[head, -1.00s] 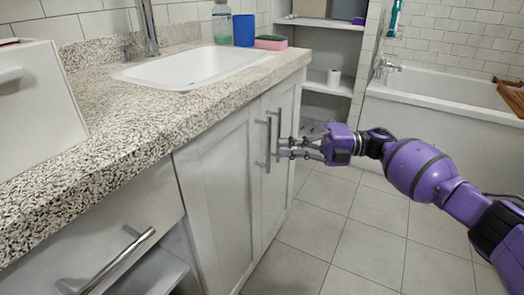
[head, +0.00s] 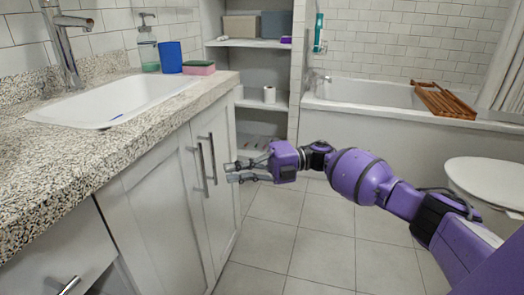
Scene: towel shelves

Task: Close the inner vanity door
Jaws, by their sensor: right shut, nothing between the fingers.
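The white vanity has two panel doors side by side under the speckled counter. The left door (head: 150,215) and the right door (head: 222,205) each carry a vertical metal bar handle, the left door handle (head: 202,170) and the right door handle (head: 213,160), close together. Both doors look flush or nearly so; I cannot tell whether a small gap remains. My right gripper (head: 230,172) is shut and empty, just to the right of the handles and in front of the right door's face. I cannot tell whether it touches the door. My left gripper is out of view.
The counter (head: 50,130) holds a sink, a soap bottle (head: 148,55), a blue cup (head: 170,56) and a sponge (head: 199,68). Shelves (head: 262,100) and a bathtub (head: 380,120) stand behind. A toilet (head: 490,180) is at right. Tiled floor (head: 310,235) is clear.

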